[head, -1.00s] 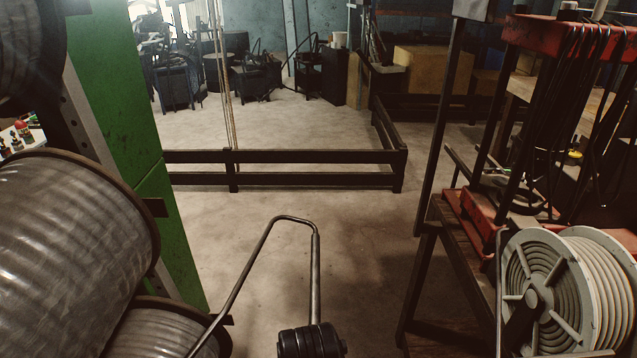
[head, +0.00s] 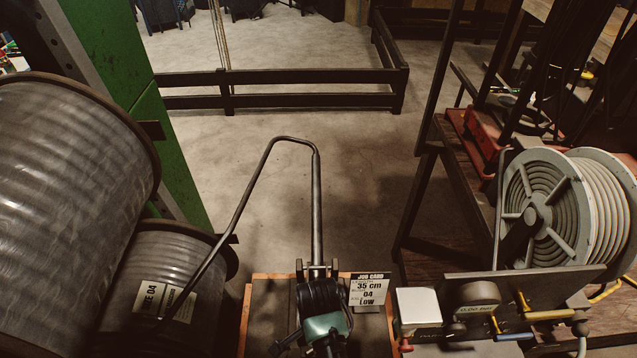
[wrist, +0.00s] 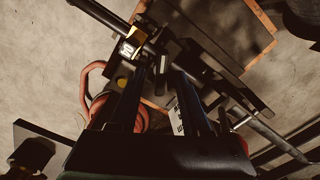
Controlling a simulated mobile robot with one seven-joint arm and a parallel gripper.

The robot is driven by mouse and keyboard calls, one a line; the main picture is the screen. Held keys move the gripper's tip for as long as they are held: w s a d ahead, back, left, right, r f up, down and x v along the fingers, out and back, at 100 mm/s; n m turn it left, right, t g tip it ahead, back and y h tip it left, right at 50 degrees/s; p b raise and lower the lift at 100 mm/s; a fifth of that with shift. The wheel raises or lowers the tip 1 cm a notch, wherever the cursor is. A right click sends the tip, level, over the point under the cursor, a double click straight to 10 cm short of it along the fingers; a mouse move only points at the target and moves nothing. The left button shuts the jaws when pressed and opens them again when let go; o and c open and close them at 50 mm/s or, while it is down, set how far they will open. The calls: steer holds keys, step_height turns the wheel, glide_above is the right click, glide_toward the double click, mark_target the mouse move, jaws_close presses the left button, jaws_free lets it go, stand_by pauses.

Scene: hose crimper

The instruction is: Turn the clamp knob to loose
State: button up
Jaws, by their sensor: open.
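My gripper (wrist: 158,75) is open in the wrist view, its two long dark fingers apart and reaching over the crimping stand. I see nothing held between them. I cannot make out the clamp knob for certain in either view. Dark metal parts and a small block with a yellow and white label (wrist: 130,47) lie just beyond the fingertips. A red curved part (wrist: 90,88) is left of the fingers, partly hidden by the left one. In the head view, a bent metal bar (head: 316,205) rises behind the dark ribbed and green parts at the bottom centre, which hide what lies below.
A white box (head: 417,309) and yellow-handled tools (head: 548,315) are on the right. A hose reel (head: 545,205) stands behind them. Large drums (head: 65,190) fill the left. Open floor lies beyond.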

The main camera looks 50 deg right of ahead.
steer(key=shift+f, duration=0.35)
jaws_close()
